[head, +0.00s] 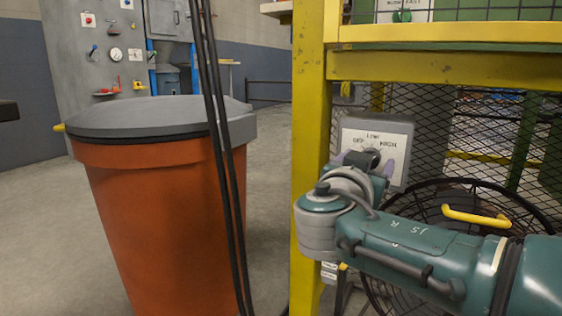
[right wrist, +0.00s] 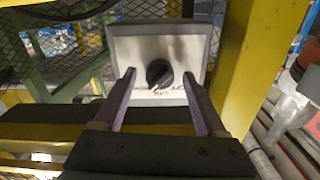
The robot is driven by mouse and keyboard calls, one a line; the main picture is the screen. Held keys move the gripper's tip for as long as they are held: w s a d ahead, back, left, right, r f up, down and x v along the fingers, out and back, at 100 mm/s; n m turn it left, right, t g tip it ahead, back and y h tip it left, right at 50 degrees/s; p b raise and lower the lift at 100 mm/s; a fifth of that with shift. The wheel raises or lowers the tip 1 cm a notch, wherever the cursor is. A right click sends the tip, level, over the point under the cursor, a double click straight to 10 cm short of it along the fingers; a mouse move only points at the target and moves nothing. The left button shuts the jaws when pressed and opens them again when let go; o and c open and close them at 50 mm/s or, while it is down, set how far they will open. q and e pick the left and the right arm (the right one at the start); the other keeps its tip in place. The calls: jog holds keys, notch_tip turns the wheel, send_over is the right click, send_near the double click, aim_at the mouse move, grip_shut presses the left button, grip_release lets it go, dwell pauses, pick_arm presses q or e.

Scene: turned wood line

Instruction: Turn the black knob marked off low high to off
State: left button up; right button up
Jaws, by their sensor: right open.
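The black knob (right wrist: 158,73) sits on a grey control box (head: 402,125) with a pale label plate reading OFF, LOW, HIGH. In the right wrist view the label is upside down, and the knob's white pointer slants to the lower left, toward the HIGH side. My right gripper (head: 364,163) is open in front of the box. In the right wrist view its two fingers (right wrist: 159,75) stand on either side of the knob, with a gap on each side. In the head view the gripper and wrist cover part of the knob. My left gripper is not in view.
A yellow post (head: 308,140) stands just left of the box. A black fan guard (head: 480,200) and mesh (head: 450,130) are behind and below. An orange bin (head: 160,220) with a grey lid stands left, with black cables (head: 215,100) hanging before it.

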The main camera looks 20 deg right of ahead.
jog(key=shift+c, duration=0.3)
grip_shut()
jog(key=shift+n, duration=0.3)
jog(key=n, duration=1.7)
dwell(0.4)
jog(key=shift+n, duration=0.3)
jog(key=shift+o, duration=0.3)
grip_release()
